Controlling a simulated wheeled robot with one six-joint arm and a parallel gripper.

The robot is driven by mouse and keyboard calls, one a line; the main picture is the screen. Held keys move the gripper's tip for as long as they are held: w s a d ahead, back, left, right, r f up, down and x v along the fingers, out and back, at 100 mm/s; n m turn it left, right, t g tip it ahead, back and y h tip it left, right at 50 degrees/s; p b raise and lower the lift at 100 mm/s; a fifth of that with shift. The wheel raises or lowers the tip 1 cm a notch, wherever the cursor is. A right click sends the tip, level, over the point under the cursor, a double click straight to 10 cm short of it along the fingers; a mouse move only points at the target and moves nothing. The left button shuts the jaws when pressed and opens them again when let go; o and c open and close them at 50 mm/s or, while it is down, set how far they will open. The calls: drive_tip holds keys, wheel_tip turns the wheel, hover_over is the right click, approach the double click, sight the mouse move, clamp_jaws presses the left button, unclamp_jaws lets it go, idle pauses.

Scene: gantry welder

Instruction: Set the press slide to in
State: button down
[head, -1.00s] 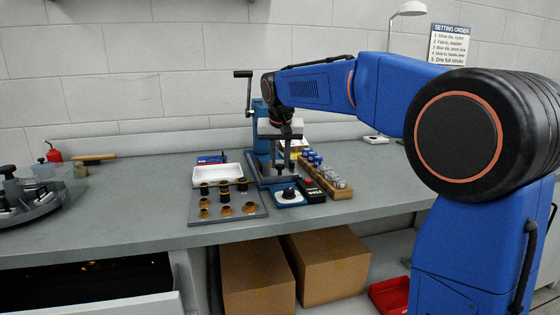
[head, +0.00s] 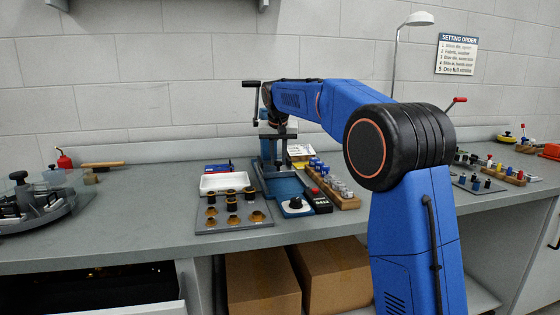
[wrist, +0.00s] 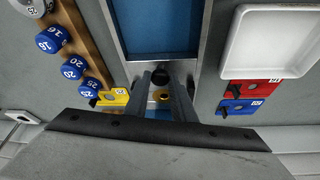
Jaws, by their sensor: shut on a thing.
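The blue press (head: 268,150) stands on the bench, with a crank handle at its top left. Its press slide (head: 286,187) is a blue plate in a metal-edged bed at the foot of the press; the slide also fills the top middle of the wrist view (wrist: 161,32). My gripper (wrist: 162,84) is at the slide's end, its two fingers closed around a dark round knob (wrist: 160,75). In the head view my gripper reaches in at the press, and its fingertips are hard to make out there.
A white tray (head: 224,183) and a plate of dies (head: 234,222) lie left of the press. A wooden rack (head: 345,201) of blue and grey pieces stands right. Red and yellow blocks lie near my fingers in the wrist view.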

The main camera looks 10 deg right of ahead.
drive_tip(key=shift+w+r, duration=0.15)
drive_tip(key=shift+w, duration=0.05)
drive_tip(key=c, duration=1.5)
unclamp_jaws()
drive_tip(key=v, duration=1.7)
drive_tip(key=shift+s, duration=0.2)
